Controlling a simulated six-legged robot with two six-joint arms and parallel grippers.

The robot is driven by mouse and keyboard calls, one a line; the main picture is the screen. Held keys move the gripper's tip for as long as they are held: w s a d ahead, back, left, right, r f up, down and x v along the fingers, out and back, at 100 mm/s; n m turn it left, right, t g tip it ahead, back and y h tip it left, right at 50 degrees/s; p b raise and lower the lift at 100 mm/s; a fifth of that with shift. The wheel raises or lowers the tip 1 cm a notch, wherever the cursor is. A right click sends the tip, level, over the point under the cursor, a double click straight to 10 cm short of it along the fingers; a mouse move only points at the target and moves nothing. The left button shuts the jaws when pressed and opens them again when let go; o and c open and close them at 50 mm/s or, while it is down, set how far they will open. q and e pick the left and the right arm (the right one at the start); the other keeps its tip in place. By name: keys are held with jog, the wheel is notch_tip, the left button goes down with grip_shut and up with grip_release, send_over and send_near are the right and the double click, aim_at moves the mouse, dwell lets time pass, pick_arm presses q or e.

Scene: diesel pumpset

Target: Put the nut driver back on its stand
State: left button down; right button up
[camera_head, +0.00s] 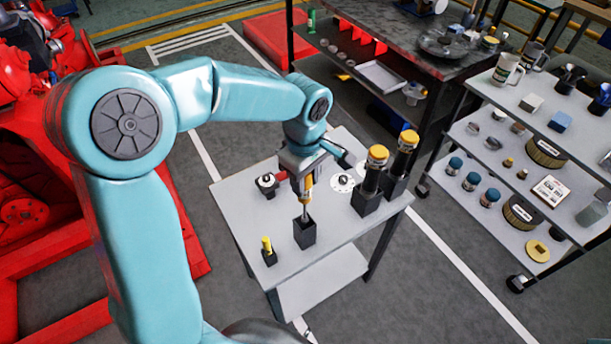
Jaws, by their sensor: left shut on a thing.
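The nut driver has a yellow-orange handle (308,183) and a thin metal shaft pointing down. My left gripper (303,175) is shut on its handle, above the grey table. The stand, a black square block (305,235), is upright on the table directly below. The shaft's lower end shows at the stand's open top; I cannot tell how far inside it is. The upper part of the handle is hidden by the gripper. My right gripper is not in view.
A shelf cart (505,130) stands at right.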

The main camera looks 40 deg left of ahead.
pick_arm(q)
jog(key=f+b, duration=0.3)
jog(key=f, duration=0.1)
jog(key=f+b, duration=0.4)
jog(key=f, duration=0.1)
jog(key=shift+w+a, duration=0.15)
jog(key=shift+w, duration=0.05)
jog(key=shift+s+f+b, duration=0.2)
jog(key=shift+f+b, duration=0.3)
jog(key=shift+b, duration=0.2)
jog(key=shift+w+f, duration=0.15)
jog(key=shift+w, duration=0.05)
jog(key=shift+s, duration=0.15)
jog(key=shift+w, duration=0.2)
jog(key=shift+s, duration=0.15)
